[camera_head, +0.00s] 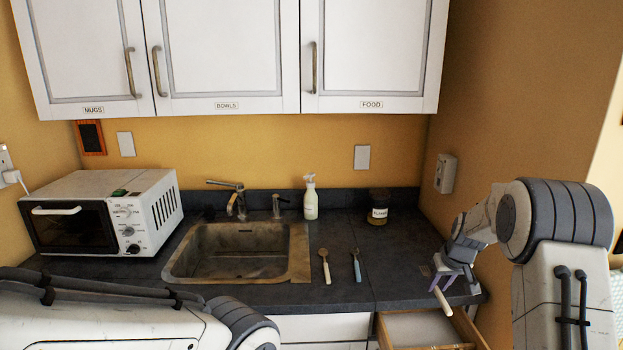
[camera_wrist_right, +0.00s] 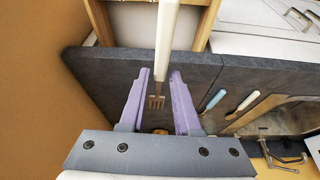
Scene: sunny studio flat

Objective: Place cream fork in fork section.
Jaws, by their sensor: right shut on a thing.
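The cream fork (camera_head: 443,300) is held in my right gripper (camera_head: 455,279), which is shut on it above the right end of the counter. In the right wrist view the fork's cream handle (camera_wrist_right: 166,42) points to the top, over the open drawer, and its metal tines lie between the purple fingers (camera_wrist_right: 158,95). The open drawer (camera_head: 423,328) is under the counter's front edge, below and left of the right gripper. Only part of its pale inside shows; I cannot make out a fork section. My left arm shows at lower left, but its gripper is out of view.
A cream-handled spoon (camera_head: 325,266) and a blue-handled utensil (camera_head: 357,267) lie on the dark counter (camera_head: 340,290). The sink (camera_head: 240,258) is left of them, with a toaster oven (camera_head: 105,213) beyond. A soap bottle (camera_head: 310,198) and a jar (camera_head: 378,207) stand at the back.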

